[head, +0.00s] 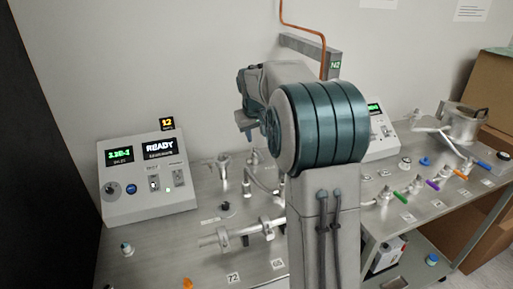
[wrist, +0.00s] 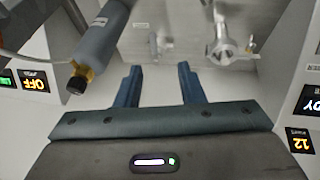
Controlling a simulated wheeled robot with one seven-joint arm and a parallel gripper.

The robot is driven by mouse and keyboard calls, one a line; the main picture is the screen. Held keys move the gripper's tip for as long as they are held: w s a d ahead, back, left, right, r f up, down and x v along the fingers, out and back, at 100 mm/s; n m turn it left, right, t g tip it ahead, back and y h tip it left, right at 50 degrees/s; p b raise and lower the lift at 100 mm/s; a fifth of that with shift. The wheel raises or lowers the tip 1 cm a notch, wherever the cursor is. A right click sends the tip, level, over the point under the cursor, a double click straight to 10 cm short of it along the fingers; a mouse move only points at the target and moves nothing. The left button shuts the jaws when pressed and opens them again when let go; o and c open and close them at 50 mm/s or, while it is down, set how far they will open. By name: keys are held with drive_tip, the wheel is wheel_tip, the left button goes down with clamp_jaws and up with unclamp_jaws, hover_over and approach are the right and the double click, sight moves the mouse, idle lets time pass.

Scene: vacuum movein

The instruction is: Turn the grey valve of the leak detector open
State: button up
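My gripper (wrist: 159,80) is open, with its two teal fingers apart and nothing between them. In the head view my gripper (head: 248,132) hangs above the bench, right of the leak-detector console (head: 145,200), whose screen reads READY. The console's edge also shows at the right of the wrist view (wrist: 306,90). A steel fitting with a flange (head: 223,165) stands on the bench right of the console. A steel fitting (wrist: 222,45) also shows beyond the fingers in the wrist view. I cannot make out a grey valve handle for certain; my arm hides the middle of the bench.
Steel pipework (head: 240,233) lies along the front of the bench. A second console (head: 380,135) stands behind my arm. A grey cylinder (wrist: 103,40) is at the wrist view's upper left.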

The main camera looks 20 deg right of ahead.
drive_tip(key=w+d, duration=0.1)
drive_tip(key=w, duration=0.1)
drive_tip(key=p, duration=0.2)
approach(259, 154)
drive_tip(key=x, duration=0.8)
drive_tip(key=shift+s, duration=0.1)
drive_tip(key=shift+r, duration=0.1)
drive_tip(key=shift+c, duration=0.3)
